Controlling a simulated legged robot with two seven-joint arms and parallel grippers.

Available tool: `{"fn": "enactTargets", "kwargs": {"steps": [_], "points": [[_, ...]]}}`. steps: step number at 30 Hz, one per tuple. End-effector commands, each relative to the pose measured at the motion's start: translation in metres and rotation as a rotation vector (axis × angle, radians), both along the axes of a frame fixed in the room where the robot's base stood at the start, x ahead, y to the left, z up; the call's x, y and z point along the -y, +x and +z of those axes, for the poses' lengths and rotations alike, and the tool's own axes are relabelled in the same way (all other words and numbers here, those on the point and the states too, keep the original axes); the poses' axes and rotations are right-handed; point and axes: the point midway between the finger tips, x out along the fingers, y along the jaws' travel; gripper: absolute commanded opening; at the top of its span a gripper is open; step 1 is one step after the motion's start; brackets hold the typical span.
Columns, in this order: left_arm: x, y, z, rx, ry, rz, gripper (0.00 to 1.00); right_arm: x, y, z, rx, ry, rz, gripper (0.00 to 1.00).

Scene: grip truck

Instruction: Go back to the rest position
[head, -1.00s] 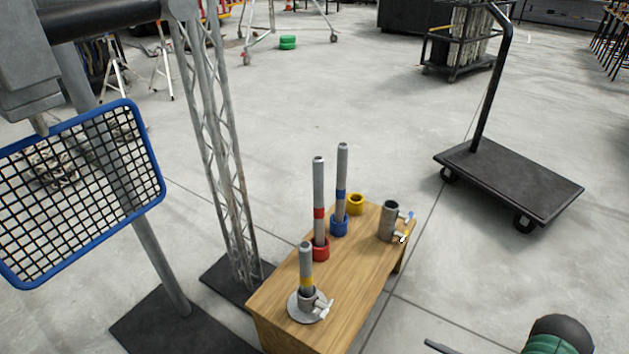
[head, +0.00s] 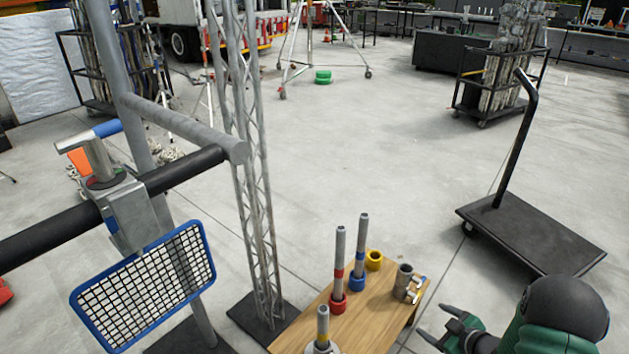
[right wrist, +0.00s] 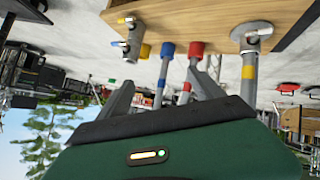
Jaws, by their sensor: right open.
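My right gripper (head: 433,320) is at the lower right of the head view, just right of the wooden table (head: 372,325). Its two fingers are apart with nothing between them. In the right wrist view the open fingers (right wrist: 160,80) show against an upside-down scene, with the table at the top. My left gripper is not in the head view. On the table stand a red-banded pole (head: 338,262), a blue-banded pole (head: 361,245) and a shorter yellow-banded pole (head: 322,325). A yellow ring (head: 374,259) and a grey clamp piece (head: 403,282) are near the far end.
A lattice truss (head: 255,190) stands left of the table. A blue-framed mesh panel (head: 75,300) hangs under a clamp on a black bar (head: 30,245) at the left. A black platform trolley (head: 530,237) stands at the right. The floor (head: 370,140) beyond the table is clear.

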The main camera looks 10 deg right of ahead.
Motion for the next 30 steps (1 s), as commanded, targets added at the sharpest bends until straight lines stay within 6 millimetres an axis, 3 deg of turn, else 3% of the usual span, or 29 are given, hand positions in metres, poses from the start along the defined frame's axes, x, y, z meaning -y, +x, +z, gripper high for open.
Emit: {"fn": "enactTargets", "kwargs": {"steps": [1, 3, 5, 8, 9, 12, 15, 19, 30], "points": [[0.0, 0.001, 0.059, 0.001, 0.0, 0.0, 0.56, -0.013, 0.012, 0.079, -0.038, -0.025, -0.057, 0.76], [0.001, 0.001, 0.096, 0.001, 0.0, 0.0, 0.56, -0.03, 0.014, 0.135, -0.117, -0.034, -0.164, 0.76], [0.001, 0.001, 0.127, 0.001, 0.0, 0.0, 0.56, -0.051, 0.006, 0.18, -0.19, -0.024, -0.249, 0.76], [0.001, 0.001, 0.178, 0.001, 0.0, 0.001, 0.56, -0.097, -0.025, 0.25, -0.327, 0.027, -0.375, 0.76], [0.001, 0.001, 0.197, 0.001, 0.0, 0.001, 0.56, -0.116, -0.043, 0.273, -0.388, 0.055, -0.417, 0.76], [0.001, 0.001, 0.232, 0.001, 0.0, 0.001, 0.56, -0.164, -0.09, 0.316, -0.531, 0.122, -0.489, 0.76], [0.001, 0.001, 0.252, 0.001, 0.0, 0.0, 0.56, -0.198, -0.13, 0.341, -0.643, 0.174, -0.526, 0.76], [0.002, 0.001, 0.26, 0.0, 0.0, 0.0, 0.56, -0.22, -0.158, 0.351, -0.722, 0.208, -0.545, 0.76], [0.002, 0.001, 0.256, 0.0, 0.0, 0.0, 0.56, -0.223, -0.162, 0.347, -0.735, 0.212, -0.55, 0.76]]}}
